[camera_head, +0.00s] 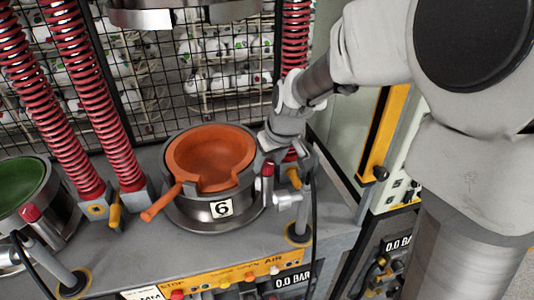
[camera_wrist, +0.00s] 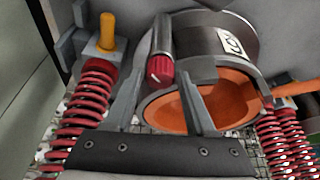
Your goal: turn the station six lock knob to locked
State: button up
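The station six pot (camera_head: 221,209) is a metal vessel with a "6" label and an orange bowl-shaped liner (camera_head: 210,150). Its lock knob (camera_head: 267,170) is a small red cap on a grey cylinder at the pot's right side. In the wrist view the red knob (camera_wrist: 160,70) shows a small white mark on its face. My gripper (camera_head: 265,158) is just above the knob. In the wrist view my gripper (camera_wrist: 163,82) is open, with one finger on each side of the knob. I cannot tell whether either finger touches it.
Red springs (camera_head: 75,90) stand behind the pot, with a wire mesh (camera_head: 150,70) beyond. An orange handle (camera_head: 162,203) sticks out at the front left. A grey post with a valve (camera_head: 288,199) stands right of the knob. A green-lined pot (camera_head: 22,185) is at the far left.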

jog(key=shift+o, duration=0.9)
jog(key=shift+n, duration=0.3)
